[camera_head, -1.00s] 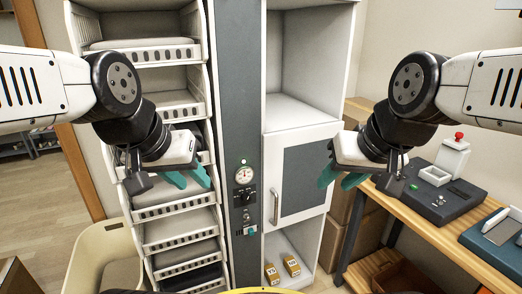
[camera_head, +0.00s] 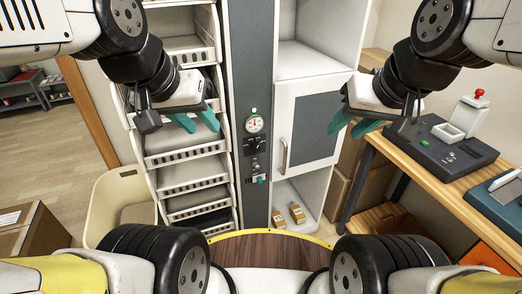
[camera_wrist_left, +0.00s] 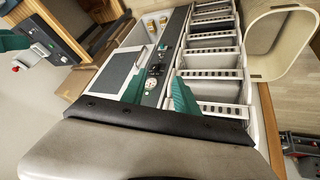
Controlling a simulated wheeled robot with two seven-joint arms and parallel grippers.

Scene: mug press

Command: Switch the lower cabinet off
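A dark grey control strip (camera_head: 250,40) runs down the cabinet. It carries a small lit green light (camera_head: 254,110), a round white gauge (camera_head: 255,124), a black rotary knob (camera_head: 255,146) and a small lever with a green end (camera_head: 261,179) below. The lower cabinet's grey-panelled door (camera_head: 312,124) with a metal handle (camera_head: 284,156) is closed, right of the strip. My left gripper (camera_head: 204,129) is open and empty, left of the gauge. My right gripper (camera_head: 345,133) is open and empty, before the door's right side. The gauge also shows between my left fingers in the left wrist view (camera_wrist_left: 150,83).
A rack of white slotted trays (camera_head: 190,175) stands left of the strip. Small boxes (camera_head: 297,213) lie in the open compartment under the door. A beige bin (camera_head: 118,205) stands at left. A wooden bench (camera_head: 415,180) with a dark device (camera_head: 440,150) stands at right.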

